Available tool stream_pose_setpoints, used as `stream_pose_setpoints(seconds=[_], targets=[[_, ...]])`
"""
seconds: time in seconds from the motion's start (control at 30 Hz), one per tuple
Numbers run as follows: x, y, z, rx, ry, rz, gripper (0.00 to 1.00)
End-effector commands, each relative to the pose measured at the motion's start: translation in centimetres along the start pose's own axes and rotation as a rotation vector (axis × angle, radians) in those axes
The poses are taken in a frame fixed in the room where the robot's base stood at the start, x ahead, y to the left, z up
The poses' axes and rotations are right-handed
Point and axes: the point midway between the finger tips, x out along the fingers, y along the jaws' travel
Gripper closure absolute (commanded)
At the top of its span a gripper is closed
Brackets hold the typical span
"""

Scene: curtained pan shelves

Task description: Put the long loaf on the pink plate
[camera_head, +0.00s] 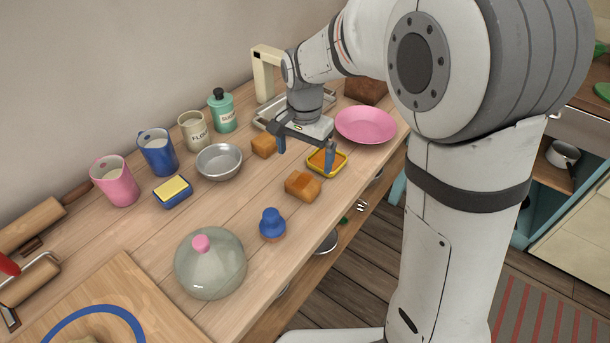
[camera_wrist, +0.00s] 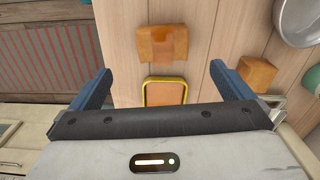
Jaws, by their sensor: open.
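The longer of the golden-brown loaves (camera_head: 303,186) lies on the wooden counter near its front edge. In the wrist view this loaf (camera_wrist: 162,43) lies above the yellow-rimmed dish, ahead of the fingers. My gripper (camera_head: 305,151) is open and empty, above the counter between the two loaves and close to the dish. In the wrist view its blue fingers are spread wide (camera_wrist: 160,75). The pink plate (camera_head: 365,125) sits bare on the counter to the right of my gripper. The plate is not in the wrist view.
A yellow dish (camera_head: 341,156) with orange-brown filling sits beside the long loaf. A shorter loaf (camera_head: 264,146) lies behind, left of my gripper. A metal bowl (camera_head: 219,162), a blue-knobbed item (camera_head: 272,224) and a glass dome (camera_head: 210,264) stand left. A brown block (camera_head: 366,88) stands behind the plate.

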Motion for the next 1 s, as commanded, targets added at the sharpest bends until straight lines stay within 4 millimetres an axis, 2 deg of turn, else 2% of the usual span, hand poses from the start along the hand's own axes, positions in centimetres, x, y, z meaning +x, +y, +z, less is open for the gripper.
stream_pose_setpoints(seconds=[0.13, 0.37, 0.63, 0.77, 0.97, 1.0], targets=[[1.4, -0.9, -0.1, 0.022, -0.008, 0.009, 0.00], [3.9, -0.7, 0.0, 0.024, -0.009, 0.011, 0.00], [7.7, -0.4, 0.0, 0.023, -0.008, 0.010, 0.00], [8.5, -0.4, 0.0, 0.023, -0.007, 0.008, 0.00], [8.6, -0.4, -0.1, 0.023, -0.006, 0.007, 0.00], [8.5, -0.4, -0.1, 0.023, -0.006, 0.008, 0.03]])
